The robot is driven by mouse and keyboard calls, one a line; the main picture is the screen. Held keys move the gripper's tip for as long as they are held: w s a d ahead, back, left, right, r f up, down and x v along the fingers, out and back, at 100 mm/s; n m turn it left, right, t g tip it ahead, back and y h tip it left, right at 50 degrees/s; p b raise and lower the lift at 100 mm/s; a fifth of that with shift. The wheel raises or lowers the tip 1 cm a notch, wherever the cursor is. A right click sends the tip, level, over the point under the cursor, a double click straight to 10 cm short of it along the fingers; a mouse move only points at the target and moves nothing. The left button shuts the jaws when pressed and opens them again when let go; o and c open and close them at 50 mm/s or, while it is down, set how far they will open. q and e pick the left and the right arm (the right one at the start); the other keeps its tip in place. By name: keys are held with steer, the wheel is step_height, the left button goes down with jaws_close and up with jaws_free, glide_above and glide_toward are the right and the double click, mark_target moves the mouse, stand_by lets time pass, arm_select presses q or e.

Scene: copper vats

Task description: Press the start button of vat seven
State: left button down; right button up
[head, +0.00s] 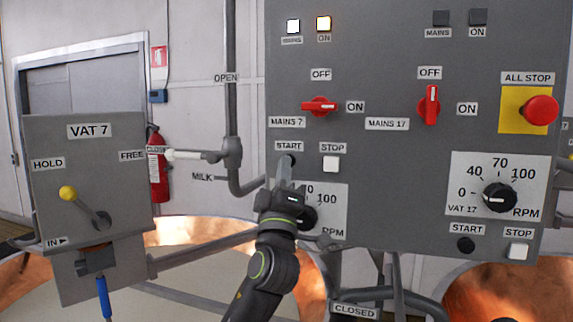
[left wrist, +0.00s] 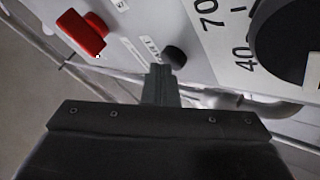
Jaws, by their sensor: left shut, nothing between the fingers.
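The grey panel (head: 380,140) has a left set of controls labelled MAINS 7. Its black START button (head: 291,159) sits left of a white STOP button (head: 330,163). My left gripper (head: 285,168) is shut and empty, its fingertips at the START button and partly covering it. In the left wrist view the black button (left wrist: 174,57) shows just beyond the shut fingertips (left wrist: 160,72); I cannot tell whether they touch. The red MAINS 7 switch (head: 319,106) lies horizontal, towards ON. The MAINS lamp (head: 293,26) and ON lamp (head: 323,23) above it are lit. My right gripper is not in view.
The RPM knob (head: 304,218) is partly behind my left gripper. At right are the MAINS 17 switch (head: 431,105), upright, a VAT 17 knob (head: 499,197) and a red ALL STOP button (head: 540,110). A VAT 7 lever box (head: 85,160) and pipes (head: 231,110) stand at left.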

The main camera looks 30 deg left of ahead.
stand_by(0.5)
arm_select(q)
steer(key=shift+s+d, duration=0.15)
steer(key=shift+s, duration=0.65)
steer(key=s, duration=0.2)
steer(key=s+d, duration=0.1)
steer(key=s, duration=0.1)
steer(key=shift+s+d+p, duration=0.1)
steer(key=shift+s+p, duration=0.25)
steer(key=shift+s, duration=0.05)
steer(key=shift+f, duration=0.1)
stand_by(0.4)
